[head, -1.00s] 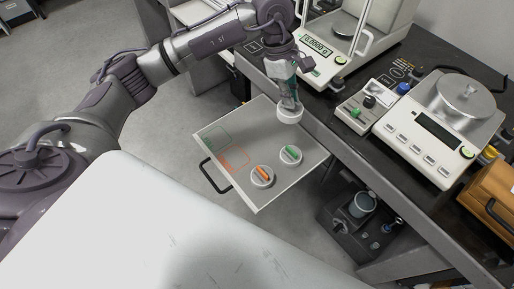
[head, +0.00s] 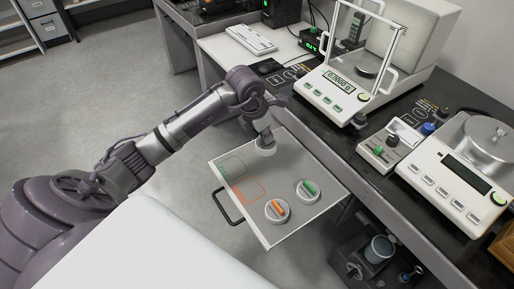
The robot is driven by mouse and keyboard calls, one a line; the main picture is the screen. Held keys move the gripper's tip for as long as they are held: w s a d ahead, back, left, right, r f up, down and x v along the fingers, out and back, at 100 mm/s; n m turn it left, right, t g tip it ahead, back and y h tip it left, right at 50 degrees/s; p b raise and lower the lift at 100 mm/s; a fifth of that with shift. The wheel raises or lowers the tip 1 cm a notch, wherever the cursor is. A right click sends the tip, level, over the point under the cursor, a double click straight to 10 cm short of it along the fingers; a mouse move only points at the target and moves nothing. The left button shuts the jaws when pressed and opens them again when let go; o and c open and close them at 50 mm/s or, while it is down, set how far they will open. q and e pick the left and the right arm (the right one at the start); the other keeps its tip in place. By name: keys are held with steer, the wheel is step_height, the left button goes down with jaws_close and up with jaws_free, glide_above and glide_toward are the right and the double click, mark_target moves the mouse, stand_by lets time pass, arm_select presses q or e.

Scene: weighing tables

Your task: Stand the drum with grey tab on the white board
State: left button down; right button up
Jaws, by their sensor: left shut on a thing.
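A white round drum (head: 265,149) is in the fingers of my left gripper (head: 265,138), which is shut on it. The fingers cover its top, so its tab colour is hidden. The drum is over the far corner of the pale pull-out board (head: 318,218); I cannot tell whether it touches it. A drum with an orange tab (head: 277,211) and a drum with a green tab (head: 307,190) stand on the board's near right part. My right gripper is not in view.
The board has a green outline (head: 232,167) and an orange outline (head: 248,190) on its left part, both empty, and a dark handle (head: 227,207). Balances (head: 345,97) and a small control box (head: 378,153) stand on the dark bench to the right.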

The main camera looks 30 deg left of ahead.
mark_target(257, 141)
arm_select(q)
steer(key=shift+s+a+f, duration=0.35)
steer(key=shift+a+f, duration=0.1)
steer(key=shift+a, duration=0.15)
steer(key=shift+s+a+f, duration=0.35)
steer(key=shift+a+f, duration=0.05)
steer(key=shift+a, duration=0.2)
step_height(257, 141, down, 4)
steer(key=shift+r+p, duration=0.1)
steer(key=shift+p, duration=0.2)
steer(key=shift+f, duration=0.25)
steer(key=c, duration=1.3)
jaws_free()
